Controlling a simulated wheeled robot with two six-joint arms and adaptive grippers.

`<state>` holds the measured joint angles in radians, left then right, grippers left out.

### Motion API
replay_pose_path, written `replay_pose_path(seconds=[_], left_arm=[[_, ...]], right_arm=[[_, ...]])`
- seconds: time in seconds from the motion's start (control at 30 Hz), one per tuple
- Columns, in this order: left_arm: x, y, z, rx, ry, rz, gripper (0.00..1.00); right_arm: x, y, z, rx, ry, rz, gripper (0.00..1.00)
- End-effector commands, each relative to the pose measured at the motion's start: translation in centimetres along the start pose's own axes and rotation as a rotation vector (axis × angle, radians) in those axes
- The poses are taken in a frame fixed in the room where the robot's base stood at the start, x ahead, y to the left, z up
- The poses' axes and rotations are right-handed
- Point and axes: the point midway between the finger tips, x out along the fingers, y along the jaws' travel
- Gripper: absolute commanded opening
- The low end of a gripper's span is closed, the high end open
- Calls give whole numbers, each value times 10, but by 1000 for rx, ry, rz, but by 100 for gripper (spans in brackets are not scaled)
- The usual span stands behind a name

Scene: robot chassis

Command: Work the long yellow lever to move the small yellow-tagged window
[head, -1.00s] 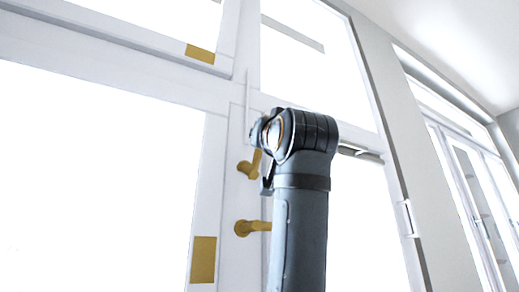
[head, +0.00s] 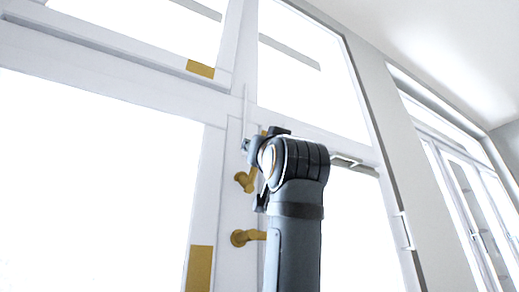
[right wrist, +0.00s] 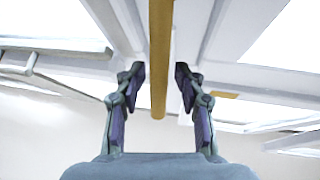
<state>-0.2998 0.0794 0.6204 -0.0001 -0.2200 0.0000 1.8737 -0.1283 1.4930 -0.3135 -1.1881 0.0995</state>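A yellow lever (head: 245,181) on the white frame slants upward, its upper part partly hidden by my right gripper (head: 257,146). In the right wrist view, a long yellow bar (right wrist: 161,55) runs down between the two fingers of my right gripper (right wrist: 159,88). The gripper is open, with a gap on each side of the bar, so the fingers are around it without visible contact. A small upper window (head: 150,25) carries a yellow tag (head: 200,69) on its lower rail and looks shut. My left gripper is not in view.
A second yellow handle (head: 247,237) sticks out below the lever, close to my right arm. Another yellow tag (head: 199,268) is on the large lower left pane's frame. White hinges (head: 405,229) are on the right jamb. More windows stand at the far right.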

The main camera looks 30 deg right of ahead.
Motion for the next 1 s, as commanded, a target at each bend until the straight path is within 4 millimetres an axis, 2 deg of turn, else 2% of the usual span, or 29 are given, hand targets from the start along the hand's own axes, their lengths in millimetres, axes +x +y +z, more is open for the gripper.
replay_pose_path(seconds=[0.23,0.33,0.7,0.83,1.0], left_arm=[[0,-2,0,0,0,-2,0],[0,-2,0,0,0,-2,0],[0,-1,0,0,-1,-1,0],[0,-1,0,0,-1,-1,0],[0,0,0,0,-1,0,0]], right_arm=[[-1,0,0,0,0,0,38],[-9,-1,0,0,2,-1,38],[-93,-1,-1,4,3,-3,38],[-112,-1,0,2,1,-2,38],[-121,0,0,1,-1,-1,38]])
